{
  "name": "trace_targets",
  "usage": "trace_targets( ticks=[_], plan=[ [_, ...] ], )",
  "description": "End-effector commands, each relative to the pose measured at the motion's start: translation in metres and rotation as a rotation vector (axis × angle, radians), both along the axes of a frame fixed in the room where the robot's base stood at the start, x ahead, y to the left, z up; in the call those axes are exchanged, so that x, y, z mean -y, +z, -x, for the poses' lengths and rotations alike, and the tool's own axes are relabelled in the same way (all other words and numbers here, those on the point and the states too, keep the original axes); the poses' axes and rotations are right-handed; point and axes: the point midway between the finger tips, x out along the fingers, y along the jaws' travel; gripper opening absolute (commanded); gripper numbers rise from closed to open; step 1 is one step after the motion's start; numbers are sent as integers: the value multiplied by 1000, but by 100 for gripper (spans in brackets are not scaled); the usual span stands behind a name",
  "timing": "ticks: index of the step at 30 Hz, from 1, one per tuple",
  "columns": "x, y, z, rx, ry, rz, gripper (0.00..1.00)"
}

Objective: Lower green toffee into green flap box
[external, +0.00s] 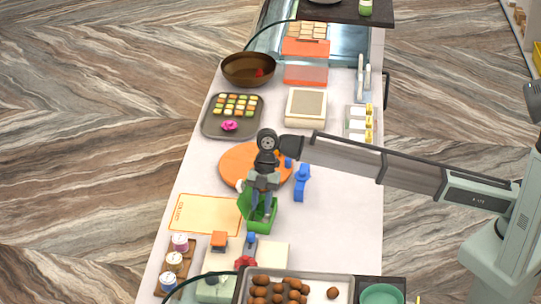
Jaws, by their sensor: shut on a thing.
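The green flap box (262,227) stands on the white counter, just in front of the orange round board, with a green flap raised at its left side. My gripper (261,211) points down with its fingertips at the box opening. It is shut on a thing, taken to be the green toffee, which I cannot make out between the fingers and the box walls. How deep the fingertips sit in the box is hard to tell.
The orange round board (232,166) lies behind the box, and a blue object (302,184) stands to its right. An orange-bordered sheet (205,214) lies to the left. Small orange (219,240) and blue objects stand in front. The counter right of the box is clear.

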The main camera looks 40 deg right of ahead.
Motion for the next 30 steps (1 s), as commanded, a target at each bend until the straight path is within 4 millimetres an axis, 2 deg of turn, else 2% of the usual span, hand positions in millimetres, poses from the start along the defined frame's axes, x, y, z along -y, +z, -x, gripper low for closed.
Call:
trace_targets(
  ticks=[30],
  plan=[
    [0, -10, 0, 0, 0, 0, 2]
  ],
)
